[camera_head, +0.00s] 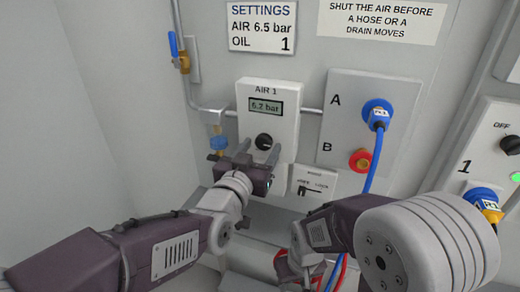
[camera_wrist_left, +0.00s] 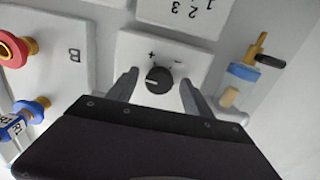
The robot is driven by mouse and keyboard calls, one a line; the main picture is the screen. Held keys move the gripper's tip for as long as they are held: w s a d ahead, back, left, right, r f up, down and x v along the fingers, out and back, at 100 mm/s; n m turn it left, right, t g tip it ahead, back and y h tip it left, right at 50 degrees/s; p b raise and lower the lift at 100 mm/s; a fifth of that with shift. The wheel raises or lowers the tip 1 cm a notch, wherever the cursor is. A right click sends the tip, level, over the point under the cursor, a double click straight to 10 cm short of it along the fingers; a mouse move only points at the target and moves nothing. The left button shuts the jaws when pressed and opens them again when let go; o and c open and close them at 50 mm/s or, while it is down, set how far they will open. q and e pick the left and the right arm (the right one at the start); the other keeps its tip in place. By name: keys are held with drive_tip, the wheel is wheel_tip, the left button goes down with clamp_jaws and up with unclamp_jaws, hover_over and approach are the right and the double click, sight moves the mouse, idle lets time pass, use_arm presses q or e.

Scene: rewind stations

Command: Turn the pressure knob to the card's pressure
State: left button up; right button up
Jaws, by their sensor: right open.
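The pressure knob (camera_head: 264,141) is black and round on the white AIR 1 box (camera_head: 287,126). The box's display (camera_head: 266,106) reads 6.2 bar. The settings card (camera_head: 262,26) above reads AIR 6.5 bar, OIL 1. My left gripper (camera_head: 257,154) is open just in front of the knob. In the left wrist view the knob (camera_wrist_left: 158,80) shows between its two spread fingers, with gaps on both sides and plus and minus marks beside it.
Right of the box is a panel (camera_head: 345,95) with ports A and B; a blue hose (camera_head: 376,155) hangs from A. A red fitting (camera_head: 360,160) is at B. A blue-handled valve (camera_head: 173,45) and pipe are at left.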

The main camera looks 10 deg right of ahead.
use_arm(q)
drive_tip(key=p+v, duration=0.1)
drive_tip(key=v, duration=0.8)
